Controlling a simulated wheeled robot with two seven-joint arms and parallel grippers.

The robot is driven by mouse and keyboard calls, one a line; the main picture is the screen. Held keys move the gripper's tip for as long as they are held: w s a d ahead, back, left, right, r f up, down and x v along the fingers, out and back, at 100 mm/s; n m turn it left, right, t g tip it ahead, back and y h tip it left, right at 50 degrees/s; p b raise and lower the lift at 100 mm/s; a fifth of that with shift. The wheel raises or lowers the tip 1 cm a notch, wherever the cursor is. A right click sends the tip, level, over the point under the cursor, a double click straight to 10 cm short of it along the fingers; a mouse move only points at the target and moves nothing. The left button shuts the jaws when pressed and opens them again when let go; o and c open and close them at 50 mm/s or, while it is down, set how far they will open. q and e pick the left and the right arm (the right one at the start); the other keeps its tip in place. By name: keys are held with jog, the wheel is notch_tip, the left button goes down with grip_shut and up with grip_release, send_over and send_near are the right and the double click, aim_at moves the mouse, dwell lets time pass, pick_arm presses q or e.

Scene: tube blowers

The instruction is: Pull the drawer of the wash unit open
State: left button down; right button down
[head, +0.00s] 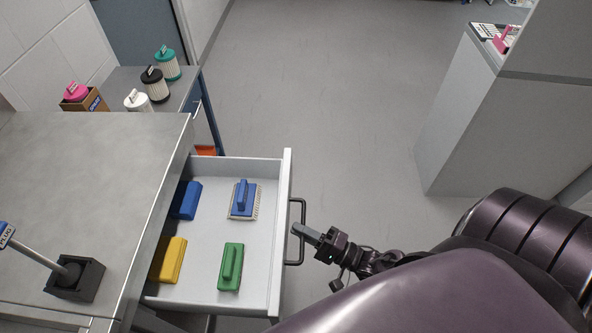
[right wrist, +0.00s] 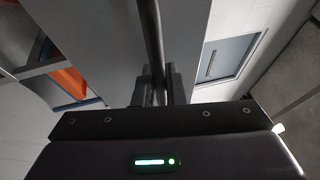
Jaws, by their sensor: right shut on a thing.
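The drawer (head: 262,179) of the wash unit (head: 95,150) stands pulled out to the right in the head view. Inside it lie a blue brush (head: 243,198), a green brush (head: 231,266), a blue block (head: 186,200) and a yellow block (head: 168,259). A dark bar handle (head: 302,215) is on its front. My right gripper (head: 300,230) is at the handle and shut on it. In the right wrist view the dark handle bar (right wrist: 151,40) runs between the fingers (right wrist: 160,85). My left gripper is not in view.
A black holder (head: 75,279) with a rod labelled PLUG stands on the metal top. Several coloured brushes or filters, one white (head: 138,101), stand on a side table behind. A grey cabinet (head: 480,120) is at the right. The floor (head: 320,90) between is clear.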

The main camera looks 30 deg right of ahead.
jog(key=c, duration=1.5)
grip_release()
jog(key=b+v, duration=0.1)
jog(key=v, duration=0.6)
jog(key=shift+s+d, duration=0.15)
jog(key=shift+s, duration=0.2)
jog(key=shift+f, duration=0.1)
